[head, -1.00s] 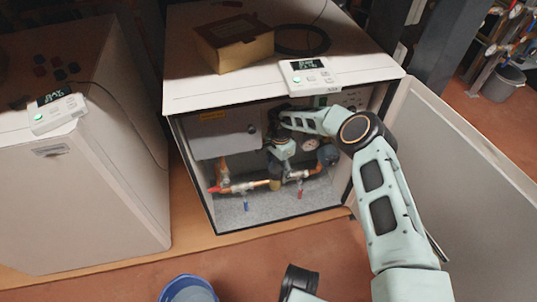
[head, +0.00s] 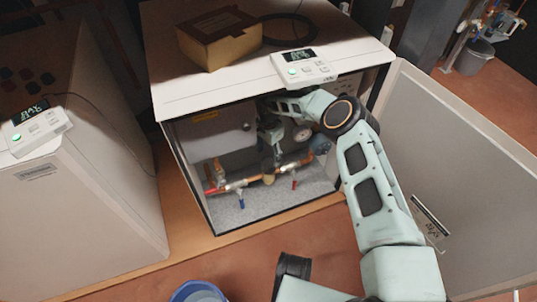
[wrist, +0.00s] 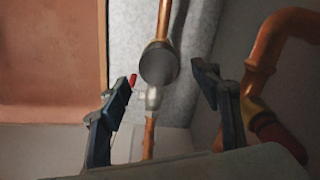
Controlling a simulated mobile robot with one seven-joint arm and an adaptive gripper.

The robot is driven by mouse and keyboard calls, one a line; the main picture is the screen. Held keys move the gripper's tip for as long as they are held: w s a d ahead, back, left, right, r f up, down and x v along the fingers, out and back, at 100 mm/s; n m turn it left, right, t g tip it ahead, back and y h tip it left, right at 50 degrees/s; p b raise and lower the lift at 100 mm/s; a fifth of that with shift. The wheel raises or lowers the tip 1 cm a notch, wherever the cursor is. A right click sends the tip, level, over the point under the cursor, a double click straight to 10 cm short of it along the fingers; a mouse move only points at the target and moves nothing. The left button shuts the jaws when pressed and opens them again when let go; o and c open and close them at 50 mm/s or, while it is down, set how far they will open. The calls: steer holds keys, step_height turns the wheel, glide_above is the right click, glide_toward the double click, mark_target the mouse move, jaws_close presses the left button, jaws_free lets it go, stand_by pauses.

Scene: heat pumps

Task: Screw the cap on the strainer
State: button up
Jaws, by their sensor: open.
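My gripper (wrist: 155,90) is open, with its two blue-black fingers spread and nothing clamped between them. In the wrist view a dark round-ended fitting (wrist: 158,64) on a copper pipe lies between and beyond the fingertips. I cannot tell whether this is the strainer or its cap. In the head view my gripper (head: 270,145) is inside the open heat pump cabinet, just above the copper pipe run. A brass fitting (head: 268,178), perhaps the strainer, sits on that pipe below it. Whether a cap is on it cannot be seen.
A valve with a red handle (wrist: 132,80) is close to the left finger. A copper pipe (wrist: 275,45) bends at right. The cabinet door (head: 455,150) stands open right of my arm. A cardboard box (head: 218,38) and a controller (head: 303,68) lie on top. A blue bucket (head: 198,292) stands in front.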

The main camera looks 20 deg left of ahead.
mark_target(268, 162)
steer(key=shift+f+b, duration=1.15)
steer(key=shift+f, duration=2.05)
steer(key=n, duration=1.1)
